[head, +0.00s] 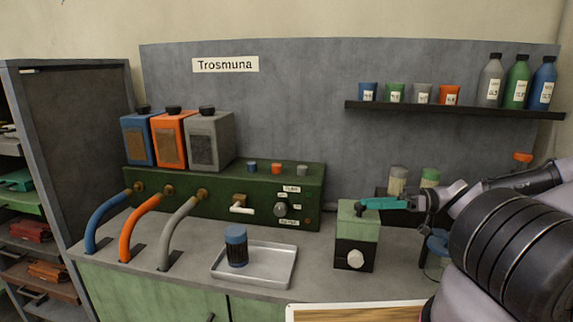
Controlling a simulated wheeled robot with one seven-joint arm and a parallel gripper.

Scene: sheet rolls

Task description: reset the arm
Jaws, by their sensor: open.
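My arm reaches in from the right edge. My gripper (364,206) has teal fingers that point left, close to the upper part of a small green and black box with a white knob (356,259). The fingers overlap the box's top in the head view; I cannot tell whether they touch it. The gripper is open, and I see nothing held in it. The gap between its fingertips is too small to make out in this view.
A metal tray (285,267) with a blue-capped dark jar (236,246) stands left of the box. A green machine (224,196) carries three coloured canisters. A wall shelf (455,109) with cups and bottles hangs above my arm. A framed board (355,313) lies at the front.

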